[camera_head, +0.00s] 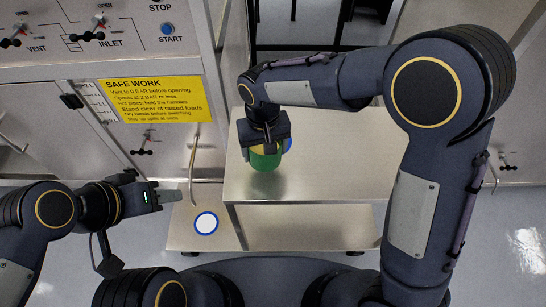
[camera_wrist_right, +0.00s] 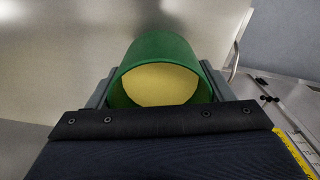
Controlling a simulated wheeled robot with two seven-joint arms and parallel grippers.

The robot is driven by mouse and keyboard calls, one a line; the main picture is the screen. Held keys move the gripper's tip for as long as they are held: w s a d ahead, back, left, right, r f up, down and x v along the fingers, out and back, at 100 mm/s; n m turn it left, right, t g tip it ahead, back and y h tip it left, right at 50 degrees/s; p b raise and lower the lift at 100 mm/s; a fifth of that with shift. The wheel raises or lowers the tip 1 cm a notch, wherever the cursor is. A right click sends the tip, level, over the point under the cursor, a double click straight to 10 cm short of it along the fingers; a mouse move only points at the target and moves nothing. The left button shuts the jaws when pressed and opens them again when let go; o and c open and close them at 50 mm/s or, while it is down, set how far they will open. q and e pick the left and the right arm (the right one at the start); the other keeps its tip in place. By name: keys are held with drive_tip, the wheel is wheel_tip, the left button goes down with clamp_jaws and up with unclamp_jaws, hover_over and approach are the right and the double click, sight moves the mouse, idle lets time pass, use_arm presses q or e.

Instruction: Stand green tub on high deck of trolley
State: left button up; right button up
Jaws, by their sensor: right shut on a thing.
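The green tub (camera_head: 265,160) is in my right gripper (camera_head: 265,146), over the high deck (camera_head: 335,172) of the trolley near its left edge. In the right wrist view the tub (camera_wrist_right: 160,50) shows its open mouth and yellow inside, with a gripper finger on each side. A dark reflection lies on the deck just below it; I cannot tell whether the tub touches the deck. A bit of blue (camera_head: 287,145) shows behind the tub, mostly hidden. My left gripper (camera_head: 172,196) points right, apart from the tub; its finger gap is not clear.
A lower deck (camera_head: 185,235) to the left bears a white disc with a blue rim (camera_head: 206,223). A steel cabinet with a yellow safety sign (camera_head: 155,98), knobs and handles stands at the left. The right part of the high deck is clear, below my right arm.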

drive_tip(key=shift+w+d+f, duration=0.15)
drive_tip(key=shift+d+f, duration=0.6)
drive_tip(key=shift+f, duration=0.05)
drive_tip(key=shift+d+f, duration=0.2)
drive_tip(key=shift+f, duration=1.6)
drive_tip(key=shift+f, duration=0.1)
drive_tip(key=o, duration=1.5)
drive_tip(key=shift+o, duration=0.2)
